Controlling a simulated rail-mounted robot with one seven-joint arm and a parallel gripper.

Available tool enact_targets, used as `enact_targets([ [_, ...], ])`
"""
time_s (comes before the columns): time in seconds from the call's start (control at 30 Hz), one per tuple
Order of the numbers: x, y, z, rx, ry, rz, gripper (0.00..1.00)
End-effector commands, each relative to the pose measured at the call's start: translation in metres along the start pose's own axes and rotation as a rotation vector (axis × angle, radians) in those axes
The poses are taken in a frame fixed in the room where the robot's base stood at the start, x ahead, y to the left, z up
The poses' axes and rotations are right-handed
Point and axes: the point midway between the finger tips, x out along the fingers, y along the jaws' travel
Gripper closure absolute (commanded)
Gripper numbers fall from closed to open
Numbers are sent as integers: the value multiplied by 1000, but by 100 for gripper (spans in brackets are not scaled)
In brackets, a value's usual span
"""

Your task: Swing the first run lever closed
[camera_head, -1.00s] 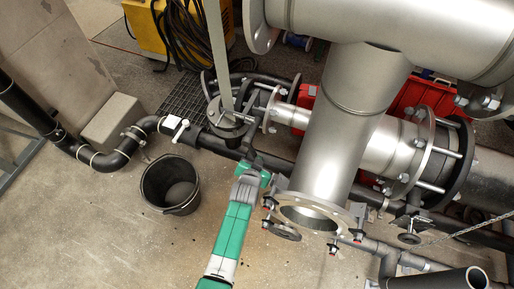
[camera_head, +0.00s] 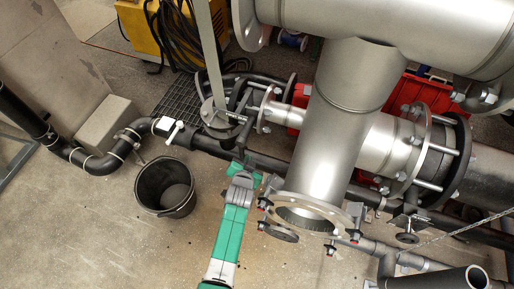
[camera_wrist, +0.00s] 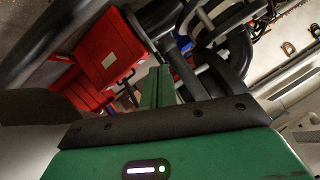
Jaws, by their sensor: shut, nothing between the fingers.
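A white T-shaped lever (camera_head: 174,132) sits on a white valve body in the dark pipe run at the left, behind the black bucket. I cannot tell for certain whether it is the first run lever. My gripper (camera_head: 243,163) is to the right of this lever, well apart from it, close to the dark pipe and left of the large flange. In the wrist view, my green fingers (camera_wrist: 165,88) are together with nothing between them. No lever is clear in the wrist view; dark pipes and red boxes lie beyond the fingers.
A black bucket (camera_head: 166,187) stands on the floor left of my arm. A large open steel flange (camera_head: 306,215) is close on the right. A grey upright post (camera_head: 210,60) rises behind my gripper. The floor in front is mostly clear.

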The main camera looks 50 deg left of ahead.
Motion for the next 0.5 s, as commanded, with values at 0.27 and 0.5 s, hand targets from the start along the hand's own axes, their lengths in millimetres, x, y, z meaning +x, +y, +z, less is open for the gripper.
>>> enact_targets([
  [0.27, -7, 0, -1, 1, -2, 1, 100],
  [0.5, -52, -2, -4, 2, -1, 2, 100],
])
